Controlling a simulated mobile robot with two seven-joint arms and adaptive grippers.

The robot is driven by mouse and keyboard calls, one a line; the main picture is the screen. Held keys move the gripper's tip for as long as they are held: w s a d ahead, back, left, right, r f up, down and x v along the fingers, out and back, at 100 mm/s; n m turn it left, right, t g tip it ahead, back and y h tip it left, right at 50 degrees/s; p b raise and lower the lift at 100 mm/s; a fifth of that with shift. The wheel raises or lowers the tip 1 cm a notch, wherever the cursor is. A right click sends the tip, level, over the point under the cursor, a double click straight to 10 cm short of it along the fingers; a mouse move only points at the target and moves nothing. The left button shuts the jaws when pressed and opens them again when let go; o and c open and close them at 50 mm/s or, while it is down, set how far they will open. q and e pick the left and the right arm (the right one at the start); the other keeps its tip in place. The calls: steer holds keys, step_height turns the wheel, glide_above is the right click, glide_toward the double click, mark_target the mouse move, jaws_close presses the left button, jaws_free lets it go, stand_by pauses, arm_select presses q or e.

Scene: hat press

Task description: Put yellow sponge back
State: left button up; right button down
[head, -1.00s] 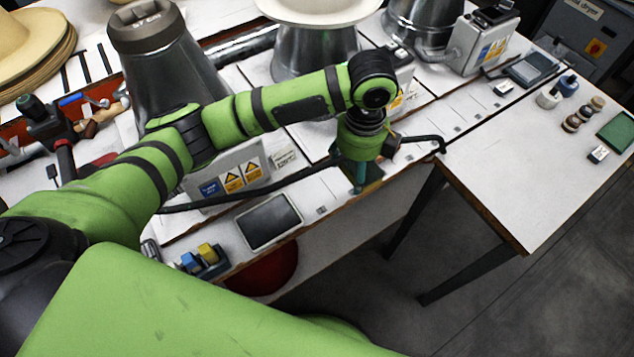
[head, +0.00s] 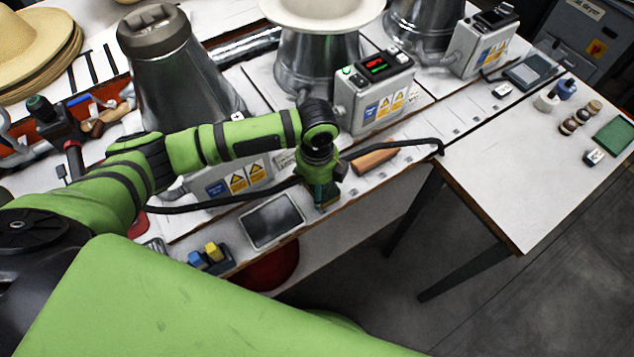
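A small yellow block, likely the yellow sponge (head: 213,251), sits beside a blue block (head: 196,259) in a small dark holder (head: 222,266) at the table's front edge, lower left. My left gripper (head: 323,203) points down over the front strip of the table, to the right of a grey flat tablet (head: 272,221). It is well to the right of the yellow block and apart from it. Its fingers are small and seen from above, so whether they are open or hold anything is unclear. My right gripper is out of the picture.
A brown wooden piece (head: 374,161) lies on the strip right of the gripper. A black cable (head: 405,143) crosses there. Metal hat forms and a control box (head: 376,92) stand behind. The right table (head: 500,180) is mostly clear.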

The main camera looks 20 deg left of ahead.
arm_select(q)
steer(key=shift+f, duration=0.15)
steer(key=o, duration=1)
step_height(320, 180, up, 12)
steer(key=shift+r+b, duration=0.2)
steer(key=shift+b, duration=0.55)
